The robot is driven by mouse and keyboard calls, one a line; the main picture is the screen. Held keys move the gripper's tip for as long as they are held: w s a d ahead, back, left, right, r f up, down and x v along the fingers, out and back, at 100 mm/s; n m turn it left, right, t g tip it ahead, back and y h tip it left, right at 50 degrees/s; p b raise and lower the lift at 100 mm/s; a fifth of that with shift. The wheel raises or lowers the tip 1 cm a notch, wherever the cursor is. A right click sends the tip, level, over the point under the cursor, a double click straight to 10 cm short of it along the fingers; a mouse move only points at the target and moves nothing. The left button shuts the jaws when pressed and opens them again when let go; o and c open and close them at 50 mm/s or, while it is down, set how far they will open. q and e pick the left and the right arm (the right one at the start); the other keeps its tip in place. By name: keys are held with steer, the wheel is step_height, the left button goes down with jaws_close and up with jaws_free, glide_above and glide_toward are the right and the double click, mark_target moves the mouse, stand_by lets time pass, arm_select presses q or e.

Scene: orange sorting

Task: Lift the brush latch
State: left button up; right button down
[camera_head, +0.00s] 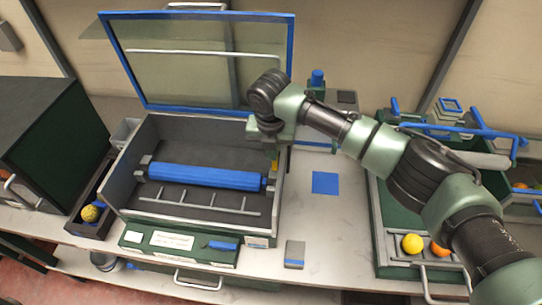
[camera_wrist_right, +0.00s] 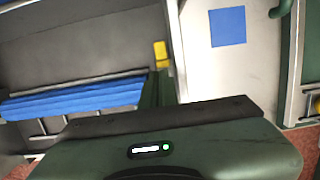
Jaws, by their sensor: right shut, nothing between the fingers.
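The blue roller brush (camera_head: 205,176) lies across the inside of an open grey box (camera_head: 130,172) with its lid raised. It also shows in the right wrist view (camera_wrist_right: 75,99). A small yellow latch (camera_head: 274,163) sits by the box's right wall, near the brush's right end; in the right wrist view it is a yellow tab (camera_wrist_right: 161,52). My right gripper (camera_head: 272,147) points down just above the latch at that wall. Its fingers (camera_wrist_right: 158,88) are shut and empty; whether they touch the latch is unclear. My left gripper is not in view.
The blue-framed glass lid (camera_head: 200,60) stands open behind the box. A blue square (camera_head: 326,183) marks clear counter to the right. A green drawer unit with a yellow ball (camera_head: 412,244) and an orange (camera_head: 440,249) stands further right. A dark cabinet (camera_head: 50,135) stands left.

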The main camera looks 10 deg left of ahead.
steer(key=shift+w+r, duration=0.2)
steer(key=shift+w, duration=0.15)
stand_by(0.4)
